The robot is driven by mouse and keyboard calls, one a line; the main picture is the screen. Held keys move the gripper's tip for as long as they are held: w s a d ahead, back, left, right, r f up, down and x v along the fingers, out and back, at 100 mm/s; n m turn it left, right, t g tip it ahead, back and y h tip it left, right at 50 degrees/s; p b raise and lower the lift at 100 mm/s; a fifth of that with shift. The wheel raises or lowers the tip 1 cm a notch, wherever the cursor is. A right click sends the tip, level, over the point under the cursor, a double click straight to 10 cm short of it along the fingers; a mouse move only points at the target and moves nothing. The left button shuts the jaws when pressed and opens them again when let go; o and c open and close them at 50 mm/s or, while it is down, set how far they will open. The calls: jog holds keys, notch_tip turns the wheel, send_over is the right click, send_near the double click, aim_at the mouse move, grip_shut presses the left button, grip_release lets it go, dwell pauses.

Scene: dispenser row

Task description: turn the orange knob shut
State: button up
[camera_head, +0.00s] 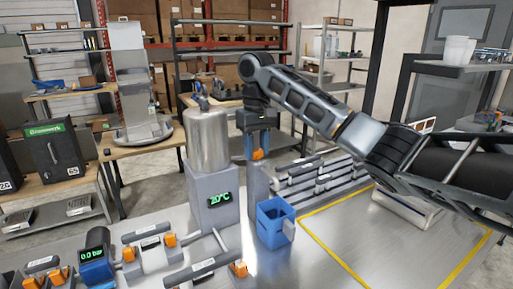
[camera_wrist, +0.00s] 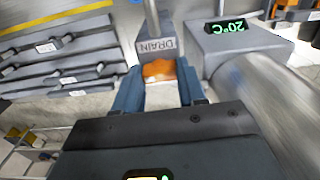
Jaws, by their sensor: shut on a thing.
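The orange knob (camera_wrist: 158,71) sits on a grey block with a DRAIN label (camera_wrist: 156,46) in the wrist view. My gripper (camera_wrist: 160,84) is shut on it, with one blue finger on each side of the knob. In the head view my gripper (camera_head: 257,147) points down beside the steel tank, and the orange knob (camera_head: 258,154) shows between the fingers. The fingers hide the knob's sides, and I cannot tell how far it is turned.
A steel tank (camera_head: 208,140) on a grey base with a 20°C display (camera_head: 220,199) stands close left. A blue bin (camera_head: 273,222) stands below. Other orange-handled valves (camera_head: 169,240) and a 0.0 bar gauge (camera_head: 95,258) are front left. Grey rails (camera_head: 315,180) lie to the right.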

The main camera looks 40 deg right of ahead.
aim_at(257, 150)
jog(key=shift+m, duration=0.3)
jog(key=o, duration=1.1)
jog(key=shift+c, duration=0.2)
jog(key=shift+r, duration=0.1)
notch_tip(257, 150, up, 8)
jog(key=shift+f, duration=0.15)
